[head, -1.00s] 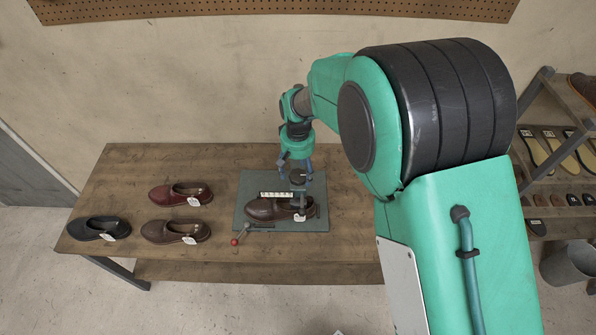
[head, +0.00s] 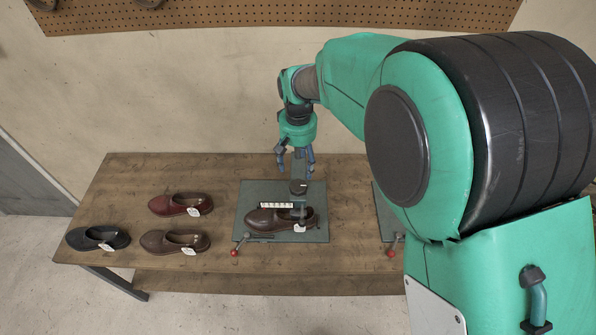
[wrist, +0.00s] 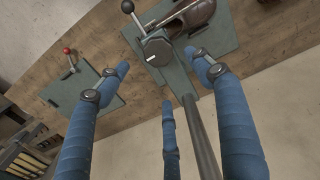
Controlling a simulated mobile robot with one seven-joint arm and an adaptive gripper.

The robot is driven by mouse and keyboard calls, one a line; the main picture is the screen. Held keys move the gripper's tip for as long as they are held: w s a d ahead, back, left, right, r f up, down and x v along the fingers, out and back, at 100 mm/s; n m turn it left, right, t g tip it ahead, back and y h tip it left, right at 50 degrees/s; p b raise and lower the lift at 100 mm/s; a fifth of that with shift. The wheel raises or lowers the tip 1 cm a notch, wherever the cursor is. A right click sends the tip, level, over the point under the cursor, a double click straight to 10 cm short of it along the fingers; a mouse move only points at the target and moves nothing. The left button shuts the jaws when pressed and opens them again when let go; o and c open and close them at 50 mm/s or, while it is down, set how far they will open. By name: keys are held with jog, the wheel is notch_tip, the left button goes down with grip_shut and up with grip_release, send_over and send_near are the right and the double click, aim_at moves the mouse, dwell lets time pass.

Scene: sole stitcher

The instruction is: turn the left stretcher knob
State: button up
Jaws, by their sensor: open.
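The left stretcher is a grey-green plate (head: 246,222) on the bench with a brown shoe (head: 268,219) on it. Its dark round knob (head: 298,187) tops an upright post and also shows in the wrist view (wrist: 157,50) with a pale mark on its face. My gripper (head: 296,171) is open and empty, pointing down just above and behind the knob. In the wrist view its blue fingers (wrist: 160,62) are spread, with the knob seen between their tips, apparently apart from it. The exact gap is unclear.
A red-tipped lever (head: 234,252) is at the plate's front left. A second plate (head: 381,216) with a red-tipped lever stands to the right, partly hidden by my arm. Several loose shoes (head: 180,204) lie on the left of the bench (head: 120,190). A pegboard (head: 270,15) hangs above.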

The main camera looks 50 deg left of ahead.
jog(key=shift+r, duration=1)
